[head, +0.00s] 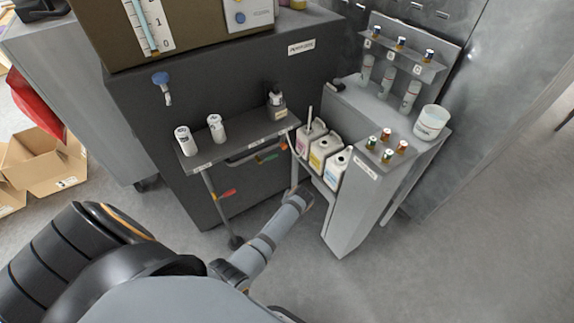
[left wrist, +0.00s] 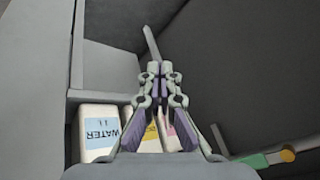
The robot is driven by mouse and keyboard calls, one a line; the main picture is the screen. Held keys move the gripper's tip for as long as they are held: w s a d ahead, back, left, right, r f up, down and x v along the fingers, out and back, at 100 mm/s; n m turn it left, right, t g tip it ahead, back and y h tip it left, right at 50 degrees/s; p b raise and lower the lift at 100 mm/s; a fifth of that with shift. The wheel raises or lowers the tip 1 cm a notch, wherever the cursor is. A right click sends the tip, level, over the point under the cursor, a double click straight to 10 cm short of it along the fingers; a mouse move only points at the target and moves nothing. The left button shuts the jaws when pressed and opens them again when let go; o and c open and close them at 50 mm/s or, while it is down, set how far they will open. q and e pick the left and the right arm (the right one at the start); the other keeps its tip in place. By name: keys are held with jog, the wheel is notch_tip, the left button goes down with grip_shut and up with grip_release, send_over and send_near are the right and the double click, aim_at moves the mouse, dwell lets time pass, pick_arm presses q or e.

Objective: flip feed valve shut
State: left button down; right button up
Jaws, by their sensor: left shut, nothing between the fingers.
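My left gripper (head: 303,192) is low in front of the bench, beside the jugs, its fingertips hard to make out in the head view. In the left wrist view the left gripper (left wrist: 158,70) is shut and empty, apart from any handle. A small green-and-yellow valve handle (left wrist: 268,158) lies to its right in that view. In the head view a green-and-orange handle (head: 266,157) sits under the front shelf, and a red-and-yellow handle (head: 228,193) sits lower left. I cannot tell which is the feed valve. My right gripper is not in view.
Labelled jugs (head: 325,153) stand in a low bay; the water jug (left wrist: 98,130) is close to the left gripper. The shelf (head: 238,138) holds two white canisters and a dark bottle. A grey rod (left wrist: 151,42) rises beyond the fingertips. A cabinet (head: 350,205) stands at right.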

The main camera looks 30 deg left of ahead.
pick_arm(q)
jog(key=w+a+r+n+y+b, duration=0.2)
jog(key=w+r+n+b, duration=0.4)
jog(key=r, duration=0.6)
notch_tip(320, 180, up, 14)
jog(key=s+a+n+y+b, duration=0.1)
jog(key=s+a+n+b, duration=0.1)
jog(key=n+b, duration=0.2)
jog(key=shift+a+r+n+y, duration=0.25)
jog(key=shift+n+y, duration=0.05)
jog(key=shift+y, duration=0.1)
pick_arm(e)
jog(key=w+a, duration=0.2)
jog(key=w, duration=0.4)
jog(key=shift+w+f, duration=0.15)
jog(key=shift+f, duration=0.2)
pick_arm(q)
jog(key=shift+f, duration=0.1)
